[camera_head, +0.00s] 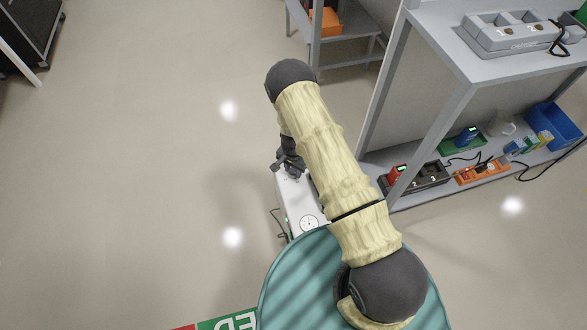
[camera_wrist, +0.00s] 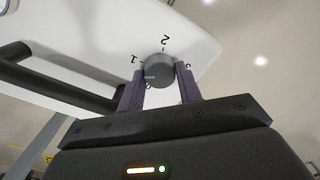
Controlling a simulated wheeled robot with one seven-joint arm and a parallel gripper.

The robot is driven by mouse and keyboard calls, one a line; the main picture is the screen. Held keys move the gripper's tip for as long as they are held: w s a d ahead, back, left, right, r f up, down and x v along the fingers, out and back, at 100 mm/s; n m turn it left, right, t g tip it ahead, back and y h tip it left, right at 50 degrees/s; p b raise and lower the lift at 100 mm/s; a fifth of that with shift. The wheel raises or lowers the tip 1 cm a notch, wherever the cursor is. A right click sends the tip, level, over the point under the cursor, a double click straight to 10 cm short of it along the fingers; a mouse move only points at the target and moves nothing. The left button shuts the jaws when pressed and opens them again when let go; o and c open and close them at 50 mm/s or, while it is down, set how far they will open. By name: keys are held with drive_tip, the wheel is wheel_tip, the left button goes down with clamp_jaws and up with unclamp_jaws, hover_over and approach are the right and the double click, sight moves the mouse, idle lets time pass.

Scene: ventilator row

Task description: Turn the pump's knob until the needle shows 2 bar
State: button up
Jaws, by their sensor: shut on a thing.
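The pump (camera_head: 294,207) is a white box on the floor, partly hidden by my arm in the head view. Its round gauge (camera_head: 309,223) has a white face and a dark needle that looks roughly upright, but the scale is too small to read. In the wrist view, the dark grey round knob (camera_wrist: 157,71) sits on the pump's white panel (camera_wrist: 110,32). Marks 1 and 2 show around it, others are partly hidden. A pale line on the knob points to the lower left. My gripper (camera_wrist: 159,82) has its two fingers shut on the knob's sides.
A dark handle bar (camera_wrist: 55,84) runs beside the knob on the pump. A grey shelf (camera_head: 480,62) stands at the right with chargers and a blue bin (camera_head: 553,125). Open floor (camera_head: 130,170) lies to the left.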

sight(293, 171)
drive_tip(key=o, duration=1)
wheel_tip(293, 171, up, 18)
drive_tip(key=p, duration=0.4)
drive_tip(key=shift+f, duration=0.25)
